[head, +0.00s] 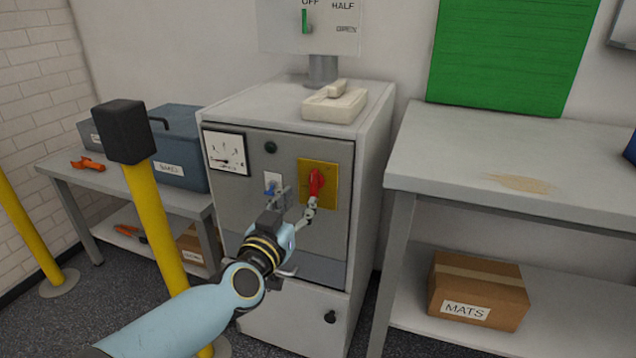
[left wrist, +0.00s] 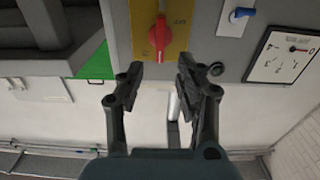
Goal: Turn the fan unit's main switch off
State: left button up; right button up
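The fan unit is a grey cabinet (head: 378,130) against the wall. Its front panel carries a red rotary switch (head: 316,183) on a yellow plate (head: 331,170), with the handle roughly vertical. In the left wrist view the red switch (left wrist: 159,38) shows at the top, on its yellow plate (left wrist: 180,40); its lettering is too small to read. My left gripper (head: 297,203) is in front of the panel, slightly below and left of the switch. In the left wrist view its fingers (left wrist: 160,82) are apart and empty, with the switch just beyond the gap. My right gripper is out of view.
A blue lever switch (head: 271,186) and a dial gauge (head: 226,153) sit left of the yellow plate. A damper panel (head: 335,35) with a green lever is above. A yellow post (head: 160,215) stands left, a table (head: 470,170) right.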

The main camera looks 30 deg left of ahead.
aim_at(312, 185)
pick_arm(q)
jog(key=b+x, duration=0.1)
jog(key=x, duration=0.5)
jog(key=shift+w+f, duration=0.15)
jog(key=shift+w, duration=0.15)
jog(key=shift+w+a, duration=0.15)
jog(key=shift+w, duration=0.45)
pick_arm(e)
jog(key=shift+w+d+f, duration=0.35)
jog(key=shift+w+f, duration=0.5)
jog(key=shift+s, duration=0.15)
pick_arm(q)
jog(key=shift+c, duration=0.7)
grip_shut()
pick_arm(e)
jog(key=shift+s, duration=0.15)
